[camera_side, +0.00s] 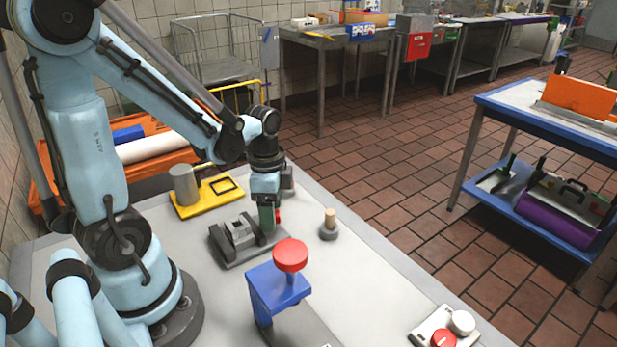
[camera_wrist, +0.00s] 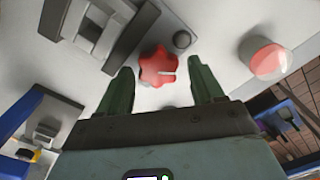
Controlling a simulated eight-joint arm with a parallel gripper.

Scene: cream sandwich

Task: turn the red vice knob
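The grey vice (camera_side: 240,238) sits on the pale worktop, and its jaws show at the upper left in the wrist view (camera_wrist: 112,28). The red vice knob (camera_wrist: 160,67) is lobed, with a pale line on its face. In the side view only a small part of the red knob (camera_side: 278,215) shows beside my gripper (camera_side: 267,217). In the wrist view my gripper (camera_wrist: 162,80) has its two green fingers spread apart, one to each side of the knob. Gaps show between the fingers and the knob. How far the fingertips reach along it is unclear.
A blue stand with a red round top (camera_side: 290,256) stands nearby in front. A short peg on a grey base (camera_side: 329,226) stands to the right. A yellow tray with a grey cylinder (camera_side: 186,186) lies behind the vice. A button box (camera_side: 446,328) is near the front right.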

